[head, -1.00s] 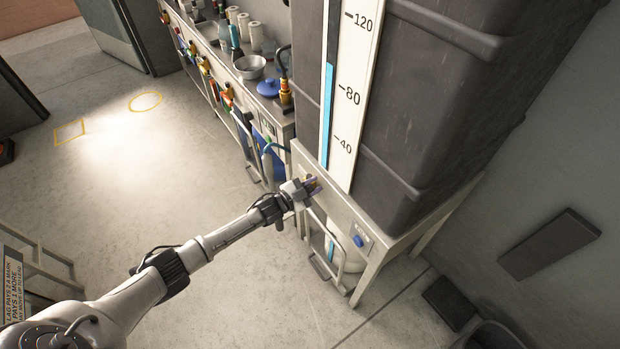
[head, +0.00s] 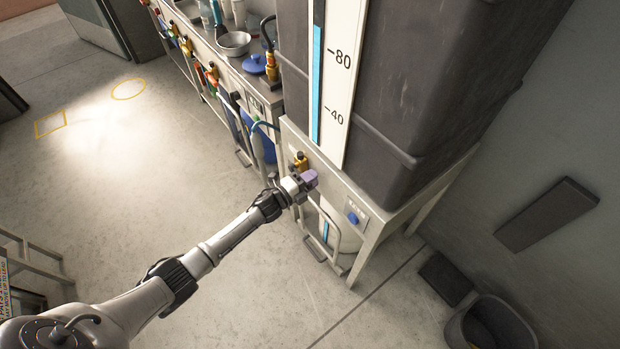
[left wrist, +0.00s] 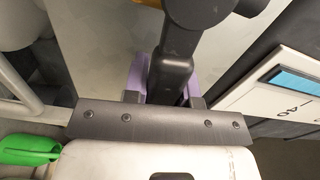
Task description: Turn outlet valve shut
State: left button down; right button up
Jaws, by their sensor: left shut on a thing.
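The outlet valve (head: 300,160) is a small yellow-orange fitting on the pale frame under the big dark tank. Its dark handle (left wrist: 178,50) runs between my left gripper's purple fingers in the left wrist view. My left gripper (head: 308,179) is at the front of the frame, shut on this handle. The gripper also shows in the left wrist view (left wrist: 165,85). The fingers hide part of the handle, so its exact angle is hard to tell in the head view. My right gripper is not in view.
The dark tank (head: 430,60) has a gauge (head: 337,70) with a blue column. A blue button (head: 352,217) sits on the frame, right of the gripper. A bench (head: 225,60) with a bowl and several valves stands behind.

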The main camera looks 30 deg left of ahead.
pick_arm(q)
jog(key=shift+f+m, duration=0.4)
jog(key=shift+m, duration=0.1)
jog(key=shift+b, duration=0.3)
jog(key=c, duration=0.9)
grip_release()
jog(key=p+v, duration=0.3)
jog(key=v, duration=1.1)
jog(key=shift+p, duration=0.4)
